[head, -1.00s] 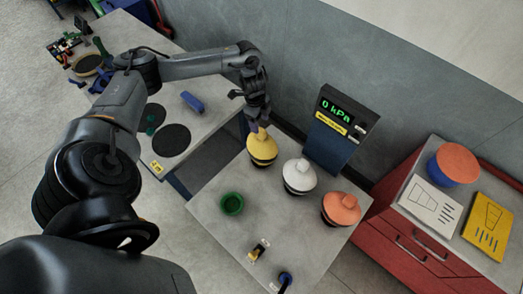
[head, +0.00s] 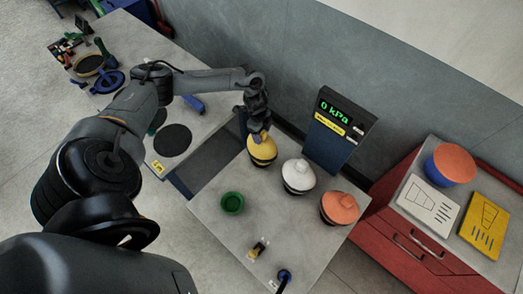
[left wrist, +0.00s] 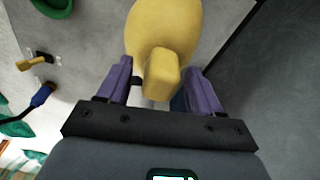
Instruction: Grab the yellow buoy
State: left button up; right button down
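The yellow buoy (head: 262,152) stands on the grey table at its far left corner, in a dark base. My left gripper (head: 258,132) is right above it, pointing down, at the buoy's top. In the left wrist view the yellow buoy (left wrist: 165,35) fills the top middle, and its block-shaped knob lies between the two purple fingers of my left gripper (left wrist: 164,85). The fingers are apart, with a gap visible on both sides of the knob. My right gripper is not in view.
A white buoy (head: 298,176) and an orange buoy (head: 340,208) stand to the right on the same table (head: 215,245). A pressure display (head: 338,130) stands behind them. A red cabinet (head: 400,240) is at the right.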

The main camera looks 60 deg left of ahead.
pick_arm(q)
grip_shut()
jog(key=shift+a, duration=0.1)
dwell(1.2)
